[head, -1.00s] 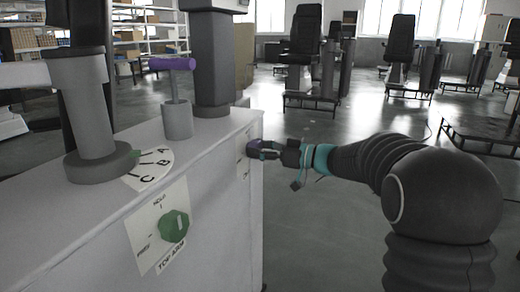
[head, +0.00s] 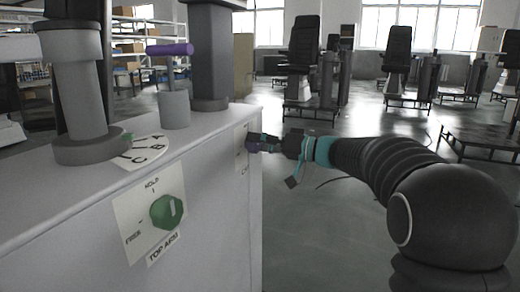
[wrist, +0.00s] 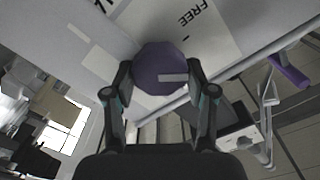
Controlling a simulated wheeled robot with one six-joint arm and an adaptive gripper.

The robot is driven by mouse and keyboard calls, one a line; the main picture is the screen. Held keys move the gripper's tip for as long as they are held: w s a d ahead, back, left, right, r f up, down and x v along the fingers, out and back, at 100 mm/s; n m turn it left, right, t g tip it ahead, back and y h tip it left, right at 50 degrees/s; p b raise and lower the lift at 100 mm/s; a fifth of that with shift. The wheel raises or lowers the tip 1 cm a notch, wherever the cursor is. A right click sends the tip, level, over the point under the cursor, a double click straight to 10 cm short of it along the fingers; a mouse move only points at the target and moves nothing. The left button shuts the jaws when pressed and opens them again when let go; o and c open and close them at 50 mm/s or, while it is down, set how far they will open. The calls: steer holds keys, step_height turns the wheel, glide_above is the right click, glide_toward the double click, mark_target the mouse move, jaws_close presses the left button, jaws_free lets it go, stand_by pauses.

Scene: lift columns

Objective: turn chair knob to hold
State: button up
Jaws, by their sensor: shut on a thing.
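The purple knob (wrist: 160,62) sits on the side of the light grey cabinet, on a white label plate. In the wrist view its white pointer mark lies across the lower right of its face. The word FREE (wrist: 194,14) shows above right of the knob; the HOLD mark cannot be made out here. My gripper (head: 257,144) is at the cabinet's far right end in the head view. Its two fingers are on either side of the knob, shut on it. The fingers partly hide the knob in the head view.
A green knob (head: 168,211) labelled TOP ARM is on the cabinet's (head: 80,235) near face, with HOLD and FREE marks. A purple-handled lever (head: 170,49) and grey columns stand on top. Black chairs (head: 301,60) stand behind on open floor.

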steer(key=shift+f+m+p, duration=0.15)
steer(key=shift+m+p, duration=0.2)
steer(key=shift+m, duration=2.1)
steer(key=shift+f+m+p, duration=0.1)
steer(key=shift+m+p, duration=0.2)
steer(key=shift+m, duration=2.15)
steer(key=o, duration=1.1)
steer(key=shift+d, duration=0.1)
steer(key=v, duration=1.2)
steer(key=shift+w+m, duration=0.1)
steer(key=shift+m, duration=0.2)
